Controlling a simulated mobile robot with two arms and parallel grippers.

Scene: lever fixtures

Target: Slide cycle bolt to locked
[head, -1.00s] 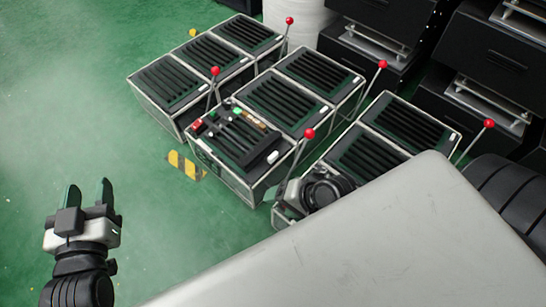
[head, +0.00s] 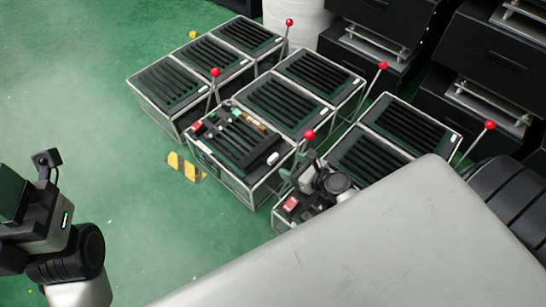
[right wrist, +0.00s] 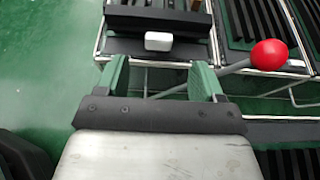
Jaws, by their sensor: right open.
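Several levers with red ball knobs rise beside the black-slatted boxes in the head view. The nearest red knob (head: 309,134) stands just above my right gripper (head: 298,180), at the front middle box (head: 222,171). In the right wrist view my right gripper (right wrist: 160,78) is open, its green fingers apart with nothing held. A red knob (right wrist: 270,54) is right of the right finger, and its rod runs left behind that finger. A white block (right wrist: 158,41) lies beyond the fingers. I cannot tell which part is the cycle bolt. My left gripper (head: 14,195) is at the left edge, partly cut off.
The front middle box carries small red, green and white parts. A red part (head: 291,204) shows near my right gripper. Black cabinets (head: 490,60) and a white cylinder (head: 298,18) stand behind.

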